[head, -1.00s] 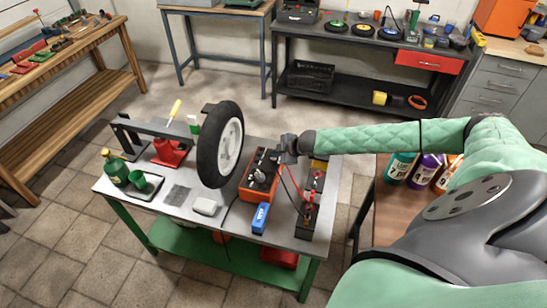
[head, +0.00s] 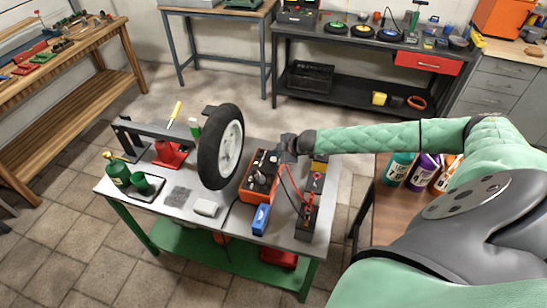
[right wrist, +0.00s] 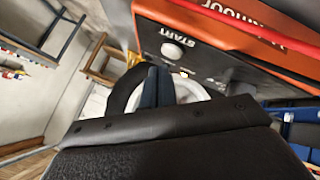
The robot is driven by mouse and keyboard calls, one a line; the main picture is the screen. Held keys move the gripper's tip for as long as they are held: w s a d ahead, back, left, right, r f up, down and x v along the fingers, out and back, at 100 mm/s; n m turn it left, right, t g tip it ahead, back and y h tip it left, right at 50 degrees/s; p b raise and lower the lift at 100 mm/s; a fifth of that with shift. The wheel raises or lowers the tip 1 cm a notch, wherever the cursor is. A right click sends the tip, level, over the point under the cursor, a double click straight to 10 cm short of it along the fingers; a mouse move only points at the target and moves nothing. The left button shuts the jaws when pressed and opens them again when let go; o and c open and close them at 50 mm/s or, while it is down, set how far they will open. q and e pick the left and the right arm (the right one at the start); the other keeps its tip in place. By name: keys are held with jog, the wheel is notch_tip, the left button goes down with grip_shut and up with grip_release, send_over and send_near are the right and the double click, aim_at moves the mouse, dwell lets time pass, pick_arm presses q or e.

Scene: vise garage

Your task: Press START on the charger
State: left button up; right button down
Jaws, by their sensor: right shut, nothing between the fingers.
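The orange charger (head: 246,194) with a dark top stands on the metal bench, right of the upright wheel. In the right wrist view the charger's dark panel (right wrist: 205,68) shows a white round START button (right wrist: 172,50) with the word START above it. My right gripper (head: 277,157) is at the charger's far right end in the head view. Its fingers (right wrist: 157,72) are shut and empty, with the tips just below the button in the wrist view. I cannot tell whether they touch the panel. My left gripper is not in view.
The wheel (head: 207,158) stands close left of the charger. A black battery (head: 306,224) with red cables sits to its right, and a blue box (head: 261,219) in front. Bottles (head: 398,171) stand on a brown table under my right arm.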

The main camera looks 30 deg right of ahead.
aim_at(276, 159)
dwell(0.3)
jog(key=shift+r+p, duration=2.05)
jog(key=shift+r, duration=0.5)
